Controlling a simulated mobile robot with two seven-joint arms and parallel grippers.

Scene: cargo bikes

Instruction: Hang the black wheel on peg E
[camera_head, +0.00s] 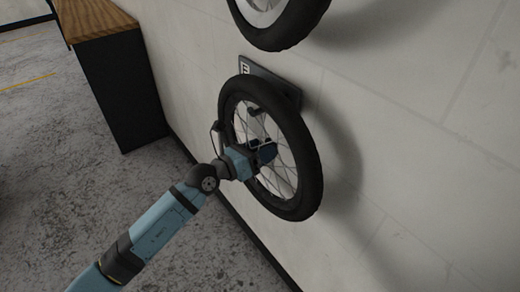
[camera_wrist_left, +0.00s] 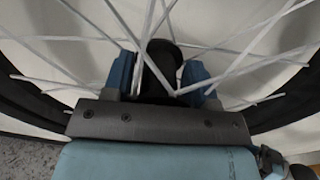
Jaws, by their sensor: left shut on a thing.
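The black wheel (camera_head: 311,165) has a black tyre and pale spokes. It stands upright, close to the wall, in the middle of the head view. My left gripper (camera_head: 265,153) is shut on its hub. In the left wrist view the blue fingertips (camera_wrist_left: 160,80) sit on either side of the dark hub (camera_wrist_left: 161,58), with spokes fanning out around them. A dark wall plate (camera_head: 268,74) with a partly hidden white label, seemingly E, shows behind the wheel's top. A short dark peg (camera_head: 254,112) shows through the spokes below the upper rim. Whether the rim touches it I cannot tell.
Another wheel (camera_head: 296,27) with a black tyre is on the wall just above, close to the held wheel's top. A dark cabinet with a wooden top (camera_head: 95,20) stands at the left against the wall. The wall to the right is clear.

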